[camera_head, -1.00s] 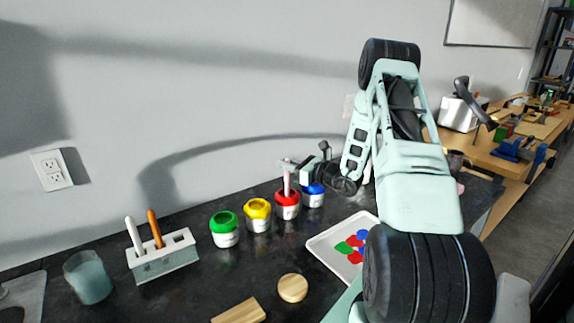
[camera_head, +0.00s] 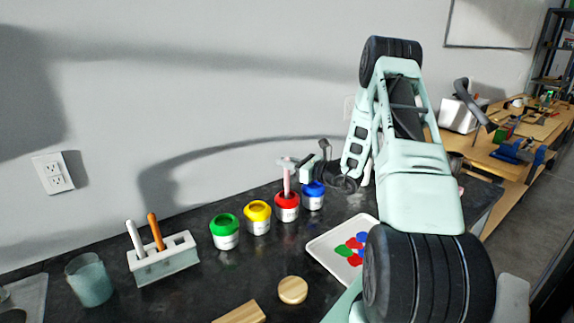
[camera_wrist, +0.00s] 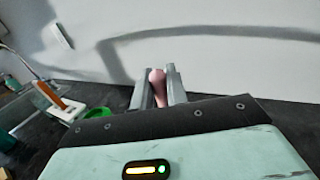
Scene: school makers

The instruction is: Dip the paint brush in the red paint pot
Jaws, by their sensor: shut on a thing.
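My gripper (camera_head: 287,163) is shut on a pink-handled paint brush (camera_head: 287,182). The brush is upright, and its lower end is at the mouth of the red paint pot (camera_head: 287,208); how deep the tip goes is hidden. In the wrist view the pink brush handle (camera_wrist: 157,84) sits between the two fingers (camera_wrist: 159,88). The wrist view does not show the red pot.
Yellow (camera_head: 258,222), green (camera_head: 225,237) and blue (camera_head: 313,201) pots stand beside the red one. A brush holder (camera_head: 165,264) with two brushes and a glass (camera_head: 90,283) are left. A paint tray (camera_head: 322,249) and round wood piece (camera_head: 293,290) lie in front.

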